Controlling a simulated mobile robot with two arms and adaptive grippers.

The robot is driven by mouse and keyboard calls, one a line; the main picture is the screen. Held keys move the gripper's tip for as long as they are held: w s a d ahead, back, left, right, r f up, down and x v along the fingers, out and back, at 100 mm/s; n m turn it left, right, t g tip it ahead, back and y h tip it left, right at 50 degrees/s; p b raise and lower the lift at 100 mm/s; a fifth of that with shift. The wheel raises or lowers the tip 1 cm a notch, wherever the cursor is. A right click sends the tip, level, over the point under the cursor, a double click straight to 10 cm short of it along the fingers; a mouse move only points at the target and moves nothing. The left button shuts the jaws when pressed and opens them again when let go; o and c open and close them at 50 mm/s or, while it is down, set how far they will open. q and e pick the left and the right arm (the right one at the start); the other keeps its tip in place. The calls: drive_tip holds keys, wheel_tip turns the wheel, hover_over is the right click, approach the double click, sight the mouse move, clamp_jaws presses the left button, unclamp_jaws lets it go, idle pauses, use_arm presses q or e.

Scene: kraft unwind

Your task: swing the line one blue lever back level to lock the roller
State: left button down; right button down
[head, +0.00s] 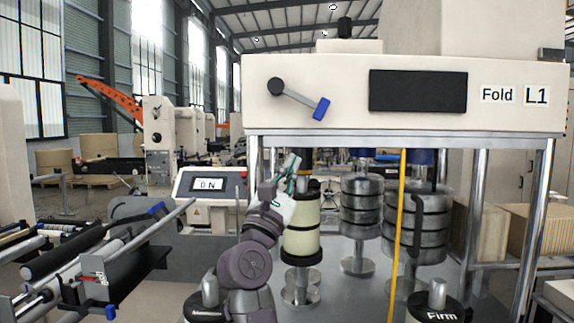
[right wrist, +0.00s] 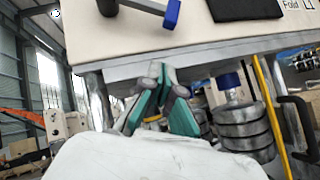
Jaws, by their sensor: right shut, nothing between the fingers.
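The blue-tipped lever (head: 300,98) is on the cream panel (head: 350,112) marked "Fold" and "L1". It runs from a round black pivot at upper left down to a blue handle (head: 321,109) at lower right, so it is tilted, not level. The handle also shows at the top of the right wrist view (right wrist: 172,13). My right gripper (head: 291,164), with teal fingers, is below the panel and lower left of the handle, apart from it. Its fingers (right wrist: 162,78) are shut and empty in the right wrist view. My left gripper is not in view.
Stacked metal weights (head: 362,208) and a cream spool (head: 301,236) stand beneath the panel. A yellow vertical strip (head: 398,230) and steel posts (head: 474,215) are to the right. Rollers with another blue handle (head: 156,209) lie at left.

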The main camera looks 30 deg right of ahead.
sight(297, 97)
drive_tip(key=p+x, duration=0.2)
drive_tip(key=x, duration=0.4)
drive_tip(key=shift+s+r+p, duration=0.1)
drive_tip(key=shift+r+p, duration=0.1)
drive_tip(key=shift+p, duration=0.1)
drive_tip(key=shift+s+d+r+p, duration=0.15)
drive_tip(key=shift+d+r+p, duration=0.05)
drive_tip(key=shift+r+p, duration=0.3)
drive_tip(key=shift+s+d+r+p, duration=0.15)
drive_tip(key=shift+d+r+p, duration=0.05)
drive_tip(key=shift+r+p, duration=0.25)
drive_tip(key=shift+s+d+r, duration=0.2)
drive_tip(key=shift+s+r, duration=0.05)
drive_tip(key=shift+r, duration=0.15)
